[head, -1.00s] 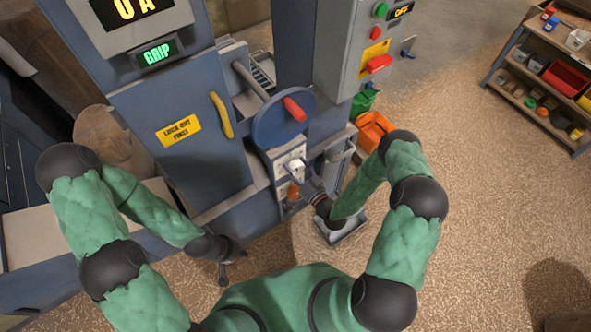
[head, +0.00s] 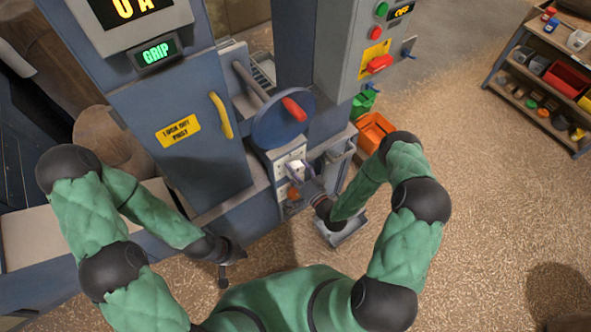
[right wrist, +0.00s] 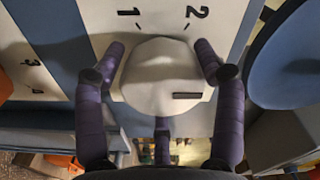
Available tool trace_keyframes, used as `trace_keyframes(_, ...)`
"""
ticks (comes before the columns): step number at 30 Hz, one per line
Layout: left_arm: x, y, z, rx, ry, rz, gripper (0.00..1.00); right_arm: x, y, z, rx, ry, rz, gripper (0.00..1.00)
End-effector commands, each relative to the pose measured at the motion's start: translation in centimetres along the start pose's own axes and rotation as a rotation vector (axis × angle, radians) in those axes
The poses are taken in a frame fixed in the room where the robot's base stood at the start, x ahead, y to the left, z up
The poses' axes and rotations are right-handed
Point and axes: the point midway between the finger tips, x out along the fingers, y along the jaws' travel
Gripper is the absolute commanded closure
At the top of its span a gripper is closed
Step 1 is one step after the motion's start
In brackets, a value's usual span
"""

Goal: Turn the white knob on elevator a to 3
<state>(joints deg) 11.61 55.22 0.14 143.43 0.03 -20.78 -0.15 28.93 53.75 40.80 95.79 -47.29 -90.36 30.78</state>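The white knob (right wrist: 160,80) sits in the middle of the right wrist view, on a pale panel (right wrist: 95,14) with the numbers 1 and 2 above it. A short dark mark shows on the knob's lower right. My right gripper (right wrist: 161,58) has its purple fingers on both sides of the knob, and another finger shows below it. The side fingertips lie very near the knob's edges; firm contact cannot be made out. In the head view my right gripper (head: 303,180) is at the small panel below the blue wheel. My left gripper (head: 224,275) hangs low, away from the machine's controls; its fingers are unclear.
A blue disc (head: 283,118) with a red handle is just above the knob panel. A metal tray (head: 345,232) lies below my right forearm. An orange bin (head: 373,132) stands to the right. Numbers 3 and 4 show at the left of the right wrist view.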

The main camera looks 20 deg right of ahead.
Motion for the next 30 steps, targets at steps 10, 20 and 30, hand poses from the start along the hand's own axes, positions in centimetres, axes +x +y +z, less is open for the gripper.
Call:
trace_keyframes(10, 0.0, 0.0, 0.0, 0.0, 0.0, 0.0, 1.0, -0.1, -0.1, 0.4, 0.004, -0.008, 0.0, 0.09)
trace_keyframes(20, 0.0, 0.0, 0.0, 0.0, 0.0, 0.0, 1.0, -2.8, 0.0, 0.2, 0.005, -0.004, 0.004, 0.09)
trace_keyframes(30, 0.0, 0.0, 0.0, 0.0, 0.0, 0.0, 1.0, -8.8, 0.0, 0.2, 0.006, -0.005, 0.005, 0.09)
